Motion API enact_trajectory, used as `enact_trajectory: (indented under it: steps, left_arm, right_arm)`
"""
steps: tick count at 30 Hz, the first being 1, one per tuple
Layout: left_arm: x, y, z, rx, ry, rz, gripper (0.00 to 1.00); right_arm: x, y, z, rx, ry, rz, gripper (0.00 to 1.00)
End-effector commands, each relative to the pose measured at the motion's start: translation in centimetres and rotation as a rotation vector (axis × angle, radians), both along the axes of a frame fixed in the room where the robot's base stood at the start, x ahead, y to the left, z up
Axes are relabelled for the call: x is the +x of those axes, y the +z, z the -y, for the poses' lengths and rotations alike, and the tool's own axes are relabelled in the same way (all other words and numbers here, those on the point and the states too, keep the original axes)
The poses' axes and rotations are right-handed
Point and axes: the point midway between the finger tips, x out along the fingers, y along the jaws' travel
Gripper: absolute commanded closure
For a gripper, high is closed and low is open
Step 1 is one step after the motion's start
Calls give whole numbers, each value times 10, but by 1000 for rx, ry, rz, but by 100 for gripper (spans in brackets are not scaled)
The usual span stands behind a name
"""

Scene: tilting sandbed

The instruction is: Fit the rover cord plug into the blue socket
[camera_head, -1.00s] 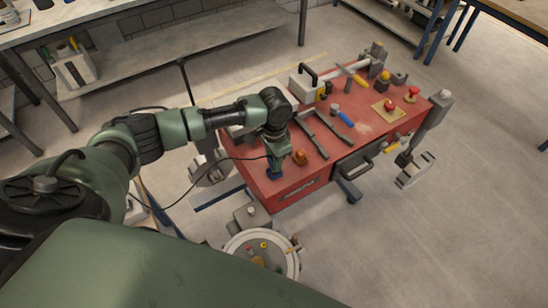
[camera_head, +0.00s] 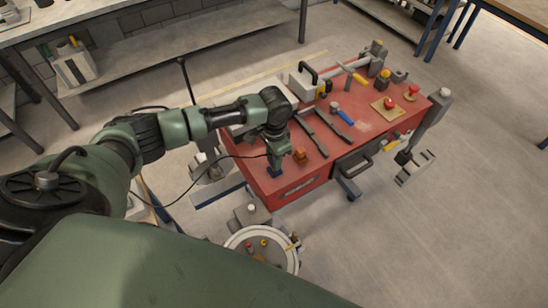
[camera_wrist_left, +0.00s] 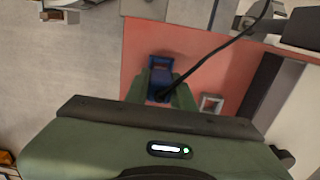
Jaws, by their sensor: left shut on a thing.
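My left gripper (camera_head: 275,163) points down over the near left corner of the red bench top (camera_head: 262,185). It is shut on the dark plug (camera_wrist_left: 162,94) of the black cord (camera_wrist_left: 215,52); the cord also runs off to the left in the head view (camera_head: 190,189). The blue socket (camera_wrist_left: 160,63) stands on the red top at the fingertips, and its lower part shows in the head view (camera_head: 275,173). The fingers hide the plug's tip, so I cannot tell whether it is inside the socket. My right gripper is not in view.
Two dark rails (camera_head: 325,130), a blue-handled tool (camera_head: 344,117) and red buttons (camera_head: 389,104) lie farther along the top. A round white-rimmed container (camera_head: 231,243) stands in front, below the bench.

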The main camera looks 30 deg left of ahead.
Motion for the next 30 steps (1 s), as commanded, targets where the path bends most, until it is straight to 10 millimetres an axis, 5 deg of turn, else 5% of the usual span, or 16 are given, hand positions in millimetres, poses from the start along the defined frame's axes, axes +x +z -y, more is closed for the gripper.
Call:
enact_trajectory:
  steps: [30]
  left_arm:
    - [0,-13,1,0,0,0,100]
  right_arm:
    - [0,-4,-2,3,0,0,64]
